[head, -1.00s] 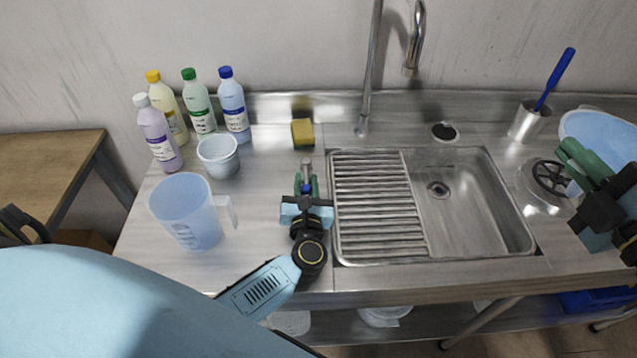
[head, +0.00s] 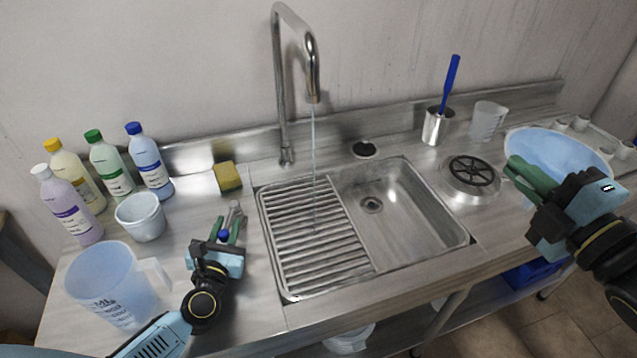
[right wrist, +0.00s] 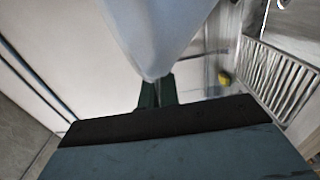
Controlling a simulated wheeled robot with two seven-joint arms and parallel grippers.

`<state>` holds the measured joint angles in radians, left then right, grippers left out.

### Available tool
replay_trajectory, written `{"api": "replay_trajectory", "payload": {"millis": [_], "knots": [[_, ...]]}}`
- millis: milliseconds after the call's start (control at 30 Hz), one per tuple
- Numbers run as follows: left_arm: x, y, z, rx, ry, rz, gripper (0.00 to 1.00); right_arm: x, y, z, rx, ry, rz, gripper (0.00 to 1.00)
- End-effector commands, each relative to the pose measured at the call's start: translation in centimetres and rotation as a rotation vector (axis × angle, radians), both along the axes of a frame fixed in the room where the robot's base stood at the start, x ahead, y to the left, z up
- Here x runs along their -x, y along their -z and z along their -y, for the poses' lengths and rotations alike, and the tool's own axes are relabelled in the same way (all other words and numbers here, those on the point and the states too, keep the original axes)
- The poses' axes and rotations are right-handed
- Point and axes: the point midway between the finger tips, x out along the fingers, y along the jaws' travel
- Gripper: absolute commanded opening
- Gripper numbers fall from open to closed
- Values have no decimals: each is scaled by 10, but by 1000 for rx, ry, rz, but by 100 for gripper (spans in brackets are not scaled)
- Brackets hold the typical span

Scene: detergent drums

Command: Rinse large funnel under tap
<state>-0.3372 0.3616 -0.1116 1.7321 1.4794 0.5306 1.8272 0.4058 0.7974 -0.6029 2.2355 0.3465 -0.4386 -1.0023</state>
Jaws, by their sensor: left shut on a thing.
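The large funnel (head: 555,152) is pale blue and is at the right in the head view, off the counter. My right gripper (head: 528,175) is at its near left side, shut on it. In the right wrist view the funnel (right wrist: 160,30) narrows down to the fingers and hides part of them. The tap (head: 312,80) stands behind the sink (head: 405,190), and a thin water stream (head: 314,150) falls onto the ribbed drainboard side. My left gripper (head: 224,238) is shut on a small blue-topped tap handle (head: 224,235) left of the sink.
Several bottles (head: 108,165), a white cup (head: 141,218) and a large measuring jug (head: 110,285) stand at the left. A brush holder (head: 436,127), a small beaker (head: 487,120) and a round black-spoked fixture (head: 472,172) are at the right.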

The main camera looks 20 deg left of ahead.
Motion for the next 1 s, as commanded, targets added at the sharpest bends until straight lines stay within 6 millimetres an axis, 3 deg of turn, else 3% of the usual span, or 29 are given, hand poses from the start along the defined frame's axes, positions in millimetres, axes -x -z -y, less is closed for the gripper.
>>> {"api": "replay_trajectory", "payload": {"millis": [267, 300, 367, 733, 1000], "knots": [[0, 1, 0, 2, 4, -5, 0, 1, 0, 2, 0, 5, 0, 0], [-1, 1, 0, 2, 4, -5, 26, 1, 0, 2, 0, 5, 0, 0], [-1, 1, 0, 1, 4, -4, 32, 1, 0, 2, 0, 5, 0, 0], [5, 2, 2, 2, 5, -5, 32, 1, 1, 2, 1, 5, 1, 0], [50, 3, 17, 2, 4, -7, 32, 1, 8, 2, 1, 4, 1, 0]]}}
